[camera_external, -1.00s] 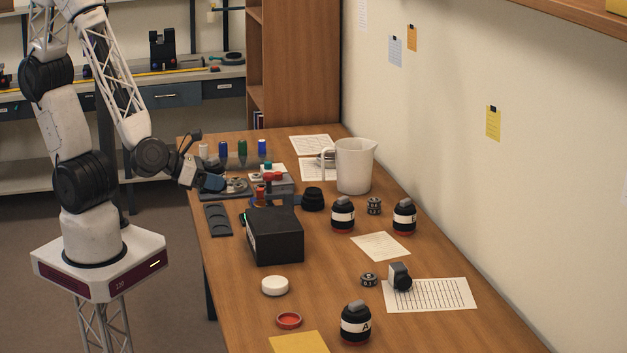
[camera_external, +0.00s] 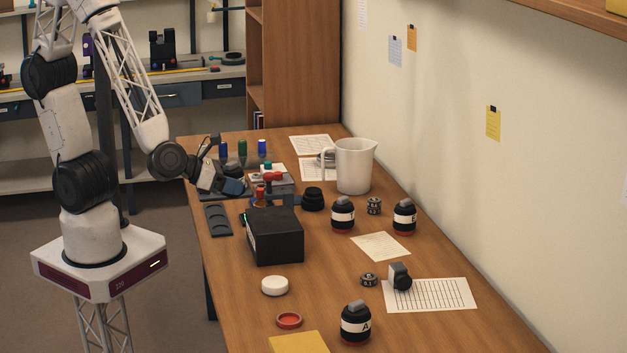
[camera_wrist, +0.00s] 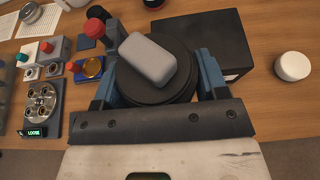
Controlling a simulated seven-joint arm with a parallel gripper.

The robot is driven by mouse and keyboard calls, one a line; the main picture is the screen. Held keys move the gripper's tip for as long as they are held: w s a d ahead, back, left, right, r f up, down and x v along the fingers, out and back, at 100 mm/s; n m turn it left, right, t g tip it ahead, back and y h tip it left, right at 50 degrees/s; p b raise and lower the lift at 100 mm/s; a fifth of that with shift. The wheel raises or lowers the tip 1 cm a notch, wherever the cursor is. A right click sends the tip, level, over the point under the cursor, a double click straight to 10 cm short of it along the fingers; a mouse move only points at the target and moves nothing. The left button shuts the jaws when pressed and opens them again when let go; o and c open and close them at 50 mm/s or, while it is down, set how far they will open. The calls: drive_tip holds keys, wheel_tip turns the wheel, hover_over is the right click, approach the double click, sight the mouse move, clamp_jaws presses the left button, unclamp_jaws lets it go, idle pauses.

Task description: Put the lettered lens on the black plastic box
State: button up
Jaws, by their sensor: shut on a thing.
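My gripper (camera_wrist: 158,80) is shut on a round black piece (camera_wrist: 184,82) with a grey rounded block (camera_wrist: 147,58) on top. No letter shows on it from above, so I cannot tell whether it is a lettered lens. In the external view my gripper (camera_external: 232,187) is above the back left of the table, and the held piece is not clear there. The black plastic box (camera_external: 275,235) stands in front and to the right of it; it also shows in the wrist view (camera_wrist: 222,38). Lens A (camera_external: 356,323) stands at the front. Two more banded lenses (camera_external: 343,215) (camera_external: 404,216) stand by the wall side.
A white jug (camera_external: 354,167) stands behind the box. Fixtures with red knobs (camera_wrist: 95,22) are left of my gripper in the wrist view.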

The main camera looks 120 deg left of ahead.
drive_tip(key=w, duration=0.3)
drive_tip(key=w+a, duration=0.1)
drive_tip(key=w, duration=0.2)
drive_tip(key=w+a, duration=0.1)
drive_tip(key=w, duration=0.2)
drive_tip(key=shift+w+a+f, duration=0.2)
drive_tip(key=shift+w+f, duration=0.15)
drive_tip(key=shift+f, duration=0.05)
drive_tip(key=shift+w+a, duration=0.1)
drive_tip(key=shift+w, duration=0.4)
drive_tip(key=shift+f, duration=1.8)
drive_tip(key=shift+f, duration=0.1)
drive_tip(key=o, duration=1.3)
drive_tip(key=shift+s, duration=0.1)
drive_tip(key=shift+c, duration=0.2)
drive_tip(key=v, duration=1.2)
